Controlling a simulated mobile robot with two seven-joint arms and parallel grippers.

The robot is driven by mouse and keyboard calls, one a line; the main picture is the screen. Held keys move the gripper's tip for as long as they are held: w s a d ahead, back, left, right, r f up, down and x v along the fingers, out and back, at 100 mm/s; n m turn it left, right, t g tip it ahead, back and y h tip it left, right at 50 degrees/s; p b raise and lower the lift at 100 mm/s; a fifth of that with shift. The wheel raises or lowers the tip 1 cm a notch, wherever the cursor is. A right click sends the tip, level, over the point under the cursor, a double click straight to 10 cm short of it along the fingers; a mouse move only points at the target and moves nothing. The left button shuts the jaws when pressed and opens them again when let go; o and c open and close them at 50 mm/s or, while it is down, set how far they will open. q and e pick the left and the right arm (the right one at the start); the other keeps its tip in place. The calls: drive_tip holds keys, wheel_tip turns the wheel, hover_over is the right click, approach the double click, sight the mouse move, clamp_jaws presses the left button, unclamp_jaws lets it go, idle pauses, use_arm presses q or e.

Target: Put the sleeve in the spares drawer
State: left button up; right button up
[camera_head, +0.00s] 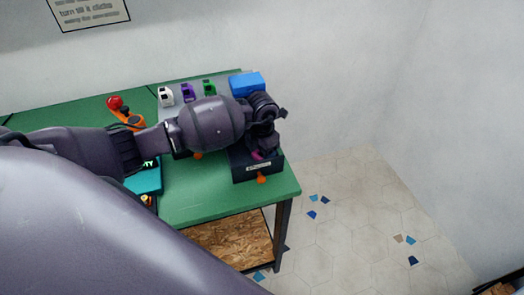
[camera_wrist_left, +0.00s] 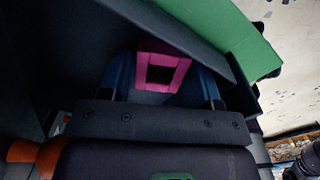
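The sleeve (camera_wrist_left: 165,47) is a magenta, square-holed piece. A bit of magenta (camera_head: 257,156) also shows below my left gripper in the head view. My left gripper (camera_wrist_left: 166,82) has its blue fingers against both sides of the sleeve. In the head view my left gripper (camera_head: 264,142) points down over an open black drawer (camera_head: 245,175) at the table's right end. The drawer has a pale label, too small to read, and an orange knob (camera_head: 262,180). Dark walls surround the sleeve in the wrist view; whether it touches the bottom is unclear. My right gripper is out of view.
A blue block (camera_head: 246,83) sits behind the drawer. White (camera_head: 166,95), purple (camera_head: 187,92) and green (camera_head: 209,88) pieces stand along the back. A red-topped orange item (camera_head: 121,110) is farther left. The green table (camera_head: 210,200) is clear in front; open floor lies right.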

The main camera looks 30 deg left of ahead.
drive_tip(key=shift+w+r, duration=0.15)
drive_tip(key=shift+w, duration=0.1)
use_arm(q)
drive_tip(key=shift+r, duration=0.45)
wheel_tip(320, 180, up, 12)
drive_tip(key=shift+f, duration=0.25)
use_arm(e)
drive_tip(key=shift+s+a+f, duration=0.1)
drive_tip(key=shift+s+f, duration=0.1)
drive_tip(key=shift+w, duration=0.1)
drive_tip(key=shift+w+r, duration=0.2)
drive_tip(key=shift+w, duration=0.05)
